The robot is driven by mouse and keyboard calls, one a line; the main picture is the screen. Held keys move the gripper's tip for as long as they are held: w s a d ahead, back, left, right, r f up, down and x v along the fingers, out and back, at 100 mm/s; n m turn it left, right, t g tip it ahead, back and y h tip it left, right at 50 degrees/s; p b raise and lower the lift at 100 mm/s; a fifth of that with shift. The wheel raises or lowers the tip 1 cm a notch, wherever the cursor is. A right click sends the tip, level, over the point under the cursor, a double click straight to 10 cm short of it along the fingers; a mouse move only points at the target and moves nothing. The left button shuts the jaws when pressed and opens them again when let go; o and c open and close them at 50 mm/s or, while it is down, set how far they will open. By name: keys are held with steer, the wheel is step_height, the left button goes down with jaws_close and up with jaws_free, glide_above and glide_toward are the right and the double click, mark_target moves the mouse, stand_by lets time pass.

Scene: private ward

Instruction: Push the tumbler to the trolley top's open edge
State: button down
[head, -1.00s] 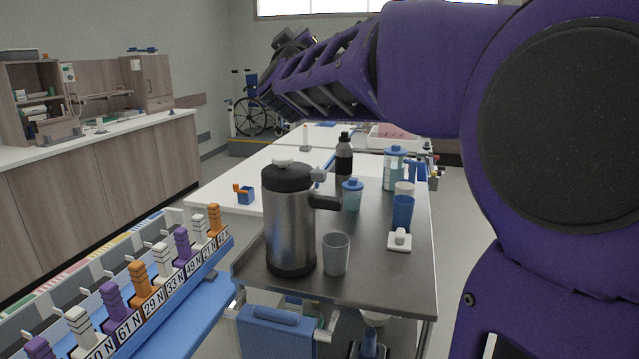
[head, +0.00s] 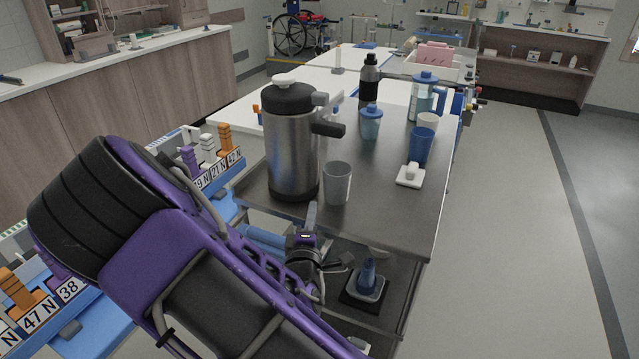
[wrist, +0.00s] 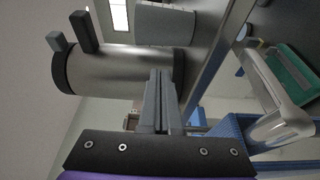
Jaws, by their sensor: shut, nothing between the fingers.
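The grey, translucent tumbler (head: 337,184) stands upright on the steel trolley top (head: 390,212), near its front edge and just right of the steel jug (head: 292,150). In the wrist view the tumbler (wrist: 165,24) shows as a grey cylinder at the top, and the jug (wrist: 120,70) lies sideways in the picture. My gripper (head: 311,208) is shut and empty, at the front edge of the trolley top, in front of the gap between jug and tumbler. In the wrist view its fingers (wrist: 160,88) are together, pointing towards the jug's base; contact cannot be told.
A blue cup (head: 421,146), a white cup, a white block-like item (head: 410,176), a lidded blue jar (head: 371,123), a dark bottle (head: 369,78) and a blue-lidded pitcher (head: 425,95) stand farther back. The top's right front area is clear. A blue rack of numbered tags stands left.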

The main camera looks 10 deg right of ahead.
mark_target(337, 184)
steer(key=x, duration=0.9)
steer(key=shift+w+d+f, duration=0.15)
steer(key=shift+w, duration=0.2)
